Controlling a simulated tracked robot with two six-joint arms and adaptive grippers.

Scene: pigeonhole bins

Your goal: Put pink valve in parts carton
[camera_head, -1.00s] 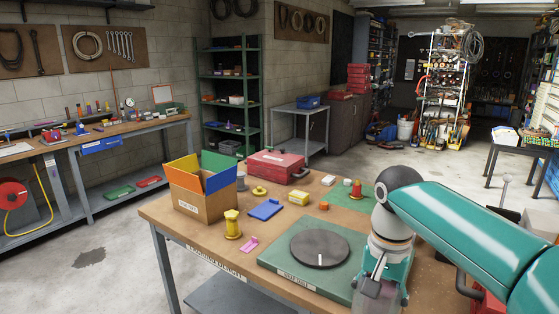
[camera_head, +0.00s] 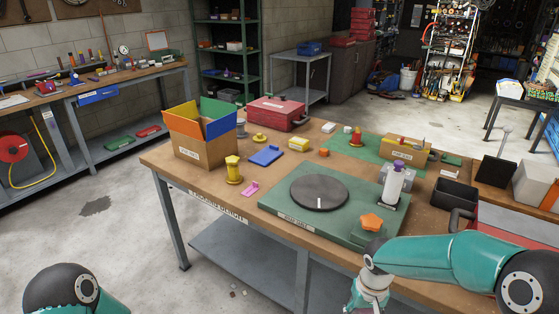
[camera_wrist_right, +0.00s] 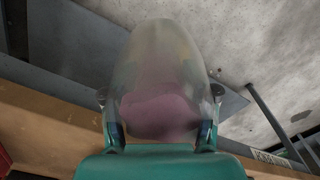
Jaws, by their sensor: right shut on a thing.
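A small pink part (camera_head: 250,188), which looks like the pink valve, lies on the table left of the green turntable board. The brown parts carton (camera_head: 205,151) stands open at the table's back left, with orange, yellow, blue and green flaps. My right gripper (camera_wrist_right: 162,97) is shut on a translucent, domed thing (camera_wrist_right: 155,62) with a dull pink part inside; it is blurred and I cannot tell exactly what it is. In the head view this gripper hangs at the table's front edge, its fingertips cut off by the frame. My left arm shows at lower left; its gripper is out of view.
The green board (camera_head: 276,206) with a dark disc (camera_head: 318,193) fills the table's middle. A yellow valve-like part (camera_head: 233,170), blue plate (camera_head: 266,155), red toolbox (camera_head: 277,112), white cylinder (camera_head: 393,184) and orange star (camera_head: 371,222) stand around it. The table's front left is clear.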

